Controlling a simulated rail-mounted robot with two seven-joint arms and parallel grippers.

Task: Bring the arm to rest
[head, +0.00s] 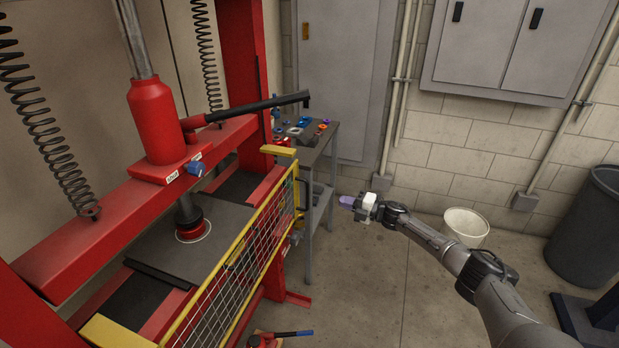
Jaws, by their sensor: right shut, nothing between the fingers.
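My right arm (441,245) reaches in from the lower right. Its gripper (347,201) is shut, with purple-tinted fingertips and nothing seen between them. It hangs in the air to the right of the grey side table (309,190) and does not appear to touch anything. My left gripper is not in view.
A red hydraulic press (152,120) with a yellow-framed mesh guard (240,265) fills the left. Small coloured parts (296,130) lie on the side table. A white bucket (466,226) and a dark bin (590,230) stand by the wall. The middle floor (365,290) is clear.

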